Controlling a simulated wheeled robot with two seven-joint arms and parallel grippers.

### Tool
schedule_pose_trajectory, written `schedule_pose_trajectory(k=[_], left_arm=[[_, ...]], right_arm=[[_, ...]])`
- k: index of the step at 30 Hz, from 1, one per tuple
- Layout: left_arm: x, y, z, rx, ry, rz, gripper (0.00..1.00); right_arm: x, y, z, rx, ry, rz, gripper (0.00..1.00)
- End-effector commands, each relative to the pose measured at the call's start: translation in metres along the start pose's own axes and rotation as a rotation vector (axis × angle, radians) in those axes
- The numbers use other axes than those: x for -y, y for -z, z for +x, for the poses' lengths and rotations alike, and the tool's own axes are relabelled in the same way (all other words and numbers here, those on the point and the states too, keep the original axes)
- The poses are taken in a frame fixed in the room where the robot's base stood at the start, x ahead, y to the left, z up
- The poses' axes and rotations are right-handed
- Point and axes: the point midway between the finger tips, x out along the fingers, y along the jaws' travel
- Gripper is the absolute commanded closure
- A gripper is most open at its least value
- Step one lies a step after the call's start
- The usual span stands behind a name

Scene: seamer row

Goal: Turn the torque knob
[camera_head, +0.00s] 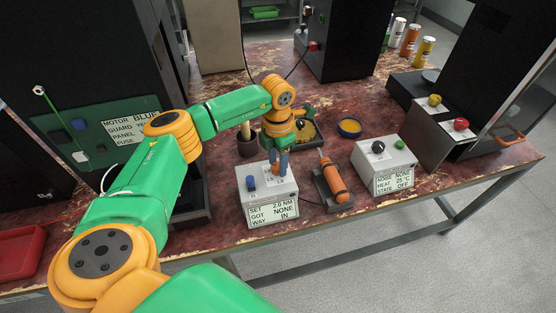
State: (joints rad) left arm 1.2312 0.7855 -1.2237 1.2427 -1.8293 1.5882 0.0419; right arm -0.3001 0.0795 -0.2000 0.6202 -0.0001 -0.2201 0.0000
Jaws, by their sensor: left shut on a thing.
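A light grey box (288,188) stands near the table's front edge. Its display (272,213) reads SET 2.0 NM, GOT NONE, WAY IN. A blue knob (251,183) on the left of its top is uncovered. My left gripper (279,172) points down over the right part of the box top and is shut on what appears to be the torque knob. The fingers hide most of that knob, so its turn angle cannot be seen. My right gripper is not in view.
An orange screwdriver (334,179) rests in a dark holder right of the box. A second grey box (384,165) has black and green knobs. A blue-rimmed dish (349,128) and dark tray stand behind. Black machines rise at left and back. A red bin (22,241) is at left.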

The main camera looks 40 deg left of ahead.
Motion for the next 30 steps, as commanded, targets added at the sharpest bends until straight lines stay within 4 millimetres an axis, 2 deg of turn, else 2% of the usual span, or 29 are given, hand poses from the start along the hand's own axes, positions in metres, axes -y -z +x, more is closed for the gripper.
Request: schedule_pose_trajectory(k=[9, 25, 26, 28, 29, 30], left_arm=[[0.0007, 0.0008, 0.0011, -0.004, 0.002, -0.104, 1.00], [0.0009, 0.0011, 0.0018, -0.005, 0.002, -0.123, 1.00], [0.0010, 0.0011, 0.0018, -0.005, 0.002, -0.123, 0.50], [0.0009, 0.0009, 0.0016, -0.005, 0.002, -0.123, 0.31], [0.0009, 0.0009, 0.0015, -0.004, 0.002, -0.123, 0.26], [0.0008, 0.0007, 0.0014, -0.004, 0.002, -0.123, 0.26]], right_arm=[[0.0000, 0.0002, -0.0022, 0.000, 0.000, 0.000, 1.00], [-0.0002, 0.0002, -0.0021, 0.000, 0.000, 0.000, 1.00], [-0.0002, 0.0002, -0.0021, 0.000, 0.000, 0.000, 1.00], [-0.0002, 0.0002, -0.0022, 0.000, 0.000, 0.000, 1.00], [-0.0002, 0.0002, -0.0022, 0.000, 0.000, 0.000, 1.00], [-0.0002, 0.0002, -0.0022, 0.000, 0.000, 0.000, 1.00]])
